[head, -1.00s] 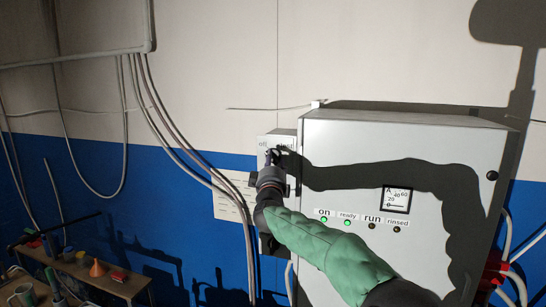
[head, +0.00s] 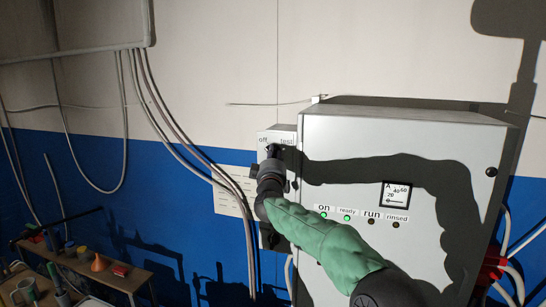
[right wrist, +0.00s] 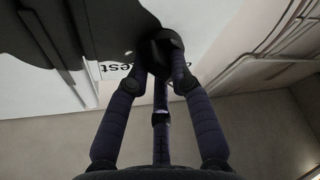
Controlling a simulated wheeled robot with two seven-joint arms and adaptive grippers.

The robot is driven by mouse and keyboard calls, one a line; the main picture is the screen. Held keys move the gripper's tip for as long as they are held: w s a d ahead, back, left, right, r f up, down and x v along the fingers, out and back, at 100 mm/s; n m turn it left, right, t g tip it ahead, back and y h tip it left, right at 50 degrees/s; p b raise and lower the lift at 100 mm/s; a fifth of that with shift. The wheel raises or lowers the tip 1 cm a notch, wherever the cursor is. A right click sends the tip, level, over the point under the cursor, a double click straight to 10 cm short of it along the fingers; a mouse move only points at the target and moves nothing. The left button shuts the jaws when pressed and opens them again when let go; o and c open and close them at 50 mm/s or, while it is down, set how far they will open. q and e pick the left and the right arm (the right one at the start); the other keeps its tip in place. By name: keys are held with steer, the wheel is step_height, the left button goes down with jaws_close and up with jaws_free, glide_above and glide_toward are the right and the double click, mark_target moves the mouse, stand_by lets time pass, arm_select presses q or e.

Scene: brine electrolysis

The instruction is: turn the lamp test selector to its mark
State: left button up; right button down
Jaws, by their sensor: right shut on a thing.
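The lamp test selector (right wrist: 163,42) is a dark knob on a narrow grey box (head: 264,140) marked "off" and "test", fixed to the left side of the larger cabinet. My right gripper (head: 272,156) is at the selector, and its fingers hide most of the knob in the head view. In the right wrist view my right gripper (right wrist: 162,62) is shut on the knob, with fingers on both sides of it. Part of the "test" label shows beside the fingers there. The knob's pointer cannot be made out. My left gripper is not in view.
The grey cabinet (head: 400,135) carries a meter (head: 395,195) and a row of lamps; the "on" and "ready" lamps are lit green. Cables (head: 185,140) hang at left. A wooden bench (head: 120,280) with small items stands at lower left.

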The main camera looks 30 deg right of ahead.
steer(key=shift+f+m, duration=0.15)
steer(key=shift+m, duration=0.15)
steer(key=m+g+h, duration=0.2)
steer(key=m+g, duration=0.1)
steer(key=m, duration=0.5)
steer(key=m+g+h, duration=0.3)
steer(key=m, duration=0.5)
steer(key=w+m+g+h, duration=0.1)
steer(key=m+g+h, duration=0.1)
steer(key=m, duration=0.6)
steer(key=shift+a+f+m+g+h+b, duration=0.2)
steer(key=shift+a+m+g+h+b, duration=0.15)
steer(key=shift+g, duration=0.25)
steer(key=c, duration=1.1)
jaws_free()
steer(key=shift+s, duration=0.1)
